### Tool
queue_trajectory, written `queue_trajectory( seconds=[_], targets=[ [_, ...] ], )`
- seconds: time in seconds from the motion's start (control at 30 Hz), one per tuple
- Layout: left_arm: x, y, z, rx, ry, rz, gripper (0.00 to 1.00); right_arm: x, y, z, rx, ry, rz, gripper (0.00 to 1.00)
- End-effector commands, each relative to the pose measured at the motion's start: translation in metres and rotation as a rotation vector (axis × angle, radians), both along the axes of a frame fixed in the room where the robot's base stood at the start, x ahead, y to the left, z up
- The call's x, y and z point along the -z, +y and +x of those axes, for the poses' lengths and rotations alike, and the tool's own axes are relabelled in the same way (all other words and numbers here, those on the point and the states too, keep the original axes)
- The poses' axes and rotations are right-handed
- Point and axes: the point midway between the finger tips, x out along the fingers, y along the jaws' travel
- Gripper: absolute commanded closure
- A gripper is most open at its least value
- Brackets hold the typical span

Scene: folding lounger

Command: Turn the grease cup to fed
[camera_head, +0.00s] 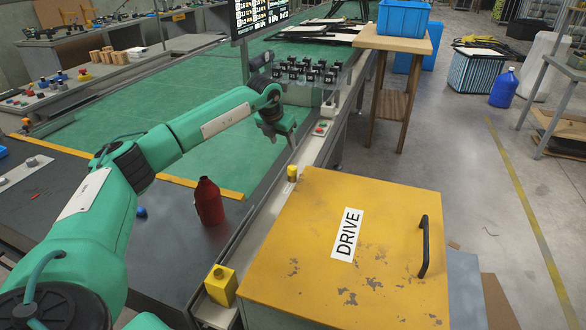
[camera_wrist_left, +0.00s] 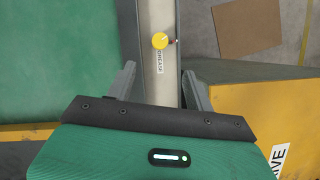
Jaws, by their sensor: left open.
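The grease cup is a small yellow round knob (camera_wrist_left: 160,40) on a pale rail, with a GREASE label (camera_wrist_left: 158,62) beside it in the left wrist view. A short dark pin or mark shows at its right side. In the head view the yellow cup (camera_head: 292,173) stands on the rail by the far left corner of the DRIVE box. My left gripper (camera_head: 291,141) hangs above the rail near the cup. Its two fingers are apart and empty in the left wrist view (camera_wrist_left: 159,86), with the cup ahead of the gap, untouched. No fed marking is readable.
The yellow DRIVE box (camera_head: 390,210) with a black handle stands right of the rail. The green belt (camera_head: 190,120) lies left. Black fittings and a red-button box (camera_head: 320,128) sit farther along the rail.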

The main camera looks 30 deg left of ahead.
Motion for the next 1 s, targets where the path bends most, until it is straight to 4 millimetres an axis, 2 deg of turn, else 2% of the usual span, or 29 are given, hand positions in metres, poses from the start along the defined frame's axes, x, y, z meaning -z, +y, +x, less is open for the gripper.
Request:
queue_trajectory(
  seconds=[0.17,0.6,0.8,1.0],
  targets=[
    [0.020,-0.001,0.007,-0.002,0.006,0.000,0.47,0.001,0.000,0.000,0.000,0.000,0.000,0.64],
    [0.104,-0.001,0.042,-0.001,0.004,-0.001,0.47,0.005,-0.001,-0.001,0.000,0.000,-0.001,0.64],
    [0.121,-0.001,0.050,0.001,0.002,-0.002,0.47,0.004,-0.001,0.000,0.000,0.001,-0.001,0.64],
    [0.126,0.000,0.052,0.000,0.000,-0.001,0.47,0.000,0.000,0.002,0.000,-0.005,0.000,0.64]
  ],
)
